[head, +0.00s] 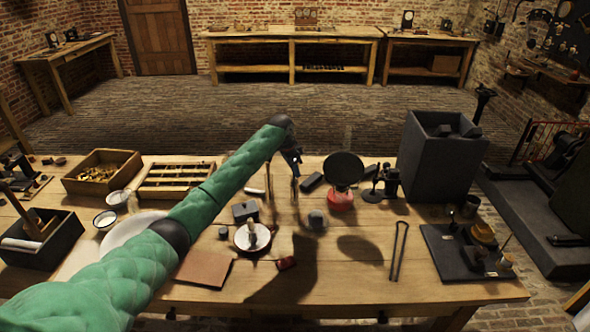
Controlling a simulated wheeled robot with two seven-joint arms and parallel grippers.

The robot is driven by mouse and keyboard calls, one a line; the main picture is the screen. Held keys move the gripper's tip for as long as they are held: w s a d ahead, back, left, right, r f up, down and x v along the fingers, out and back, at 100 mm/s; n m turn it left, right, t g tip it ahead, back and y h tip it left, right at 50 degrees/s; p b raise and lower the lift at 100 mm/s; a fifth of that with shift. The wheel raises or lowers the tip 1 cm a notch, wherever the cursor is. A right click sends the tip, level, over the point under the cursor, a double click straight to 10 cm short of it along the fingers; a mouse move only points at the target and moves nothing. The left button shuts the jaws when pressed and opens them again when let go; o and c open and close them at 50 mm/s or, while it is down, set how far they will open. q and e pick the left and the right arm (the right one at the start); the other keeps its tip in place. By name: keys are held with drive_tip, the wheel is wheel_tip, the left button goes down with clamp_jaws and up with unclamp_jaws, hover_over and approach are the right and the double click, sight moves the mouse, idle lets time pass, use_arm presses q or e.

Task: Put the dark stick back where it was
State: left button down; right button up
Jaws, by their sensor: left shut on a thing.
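My left arm comes in from the lower left across the table. Its gripper (293,160) is over the back middle of the table, shut on a thin upright stick (294,184) that hangs down below the fingers. The stick is small and partly hidden by the fingers; I take it as the dark stick. I cannot tell whether its lower end touches the table. A thin pale piece (268,180) stands just left of it. A white dish (252,237) with an upright piece in it is nearer the front. My right gripper is not in view.
A round black disc on a red base (343,170) and a dark block (311,183) are right of the gripper. A large dark box (432,165) stands at the back right. The front right-centre table is mostly clear.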

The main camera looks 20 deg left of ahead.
use_arm(q)
drive_tip(key=c, duration=1.5)
unclamp_jaws()
drive_tip(key=shift+o, duration=0.2)
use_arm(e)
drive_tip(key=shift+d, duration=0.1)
